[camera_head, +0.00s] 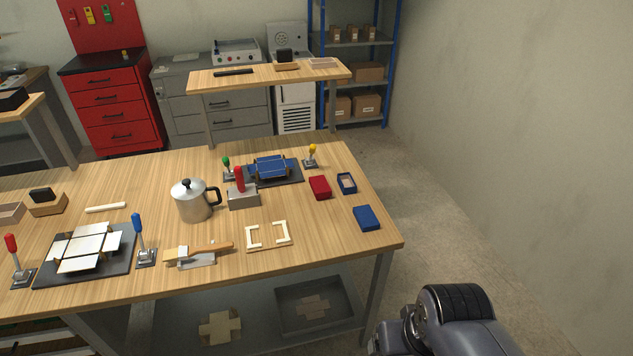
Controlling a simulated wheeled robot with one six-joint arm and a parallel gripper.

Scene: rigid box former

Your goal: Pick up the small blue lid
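A small blue lid-like piece (367,218), closed on top, lies on the wooden workbench (330,232) near its right edge. A small open blue box (346,183) with a pale inside stands just behind it. A red piece (320,188) of similar size lies to the left of that box. A larger blue piece (270,167) sits on the dark former plate at the back of the bench. Part of my arm shows at the bottom right, beyond the bench's right end. My gripper's fingers cannot be seen.
Several upright clamps with coloured handles, a metal pot (193,203), a brush (205,249), cream corner pieces (268,236) and a white unfolded box blank (88,247) occupy the bench. Bare wood lies around the blue piece. Open floor lies to the right, before the wall.

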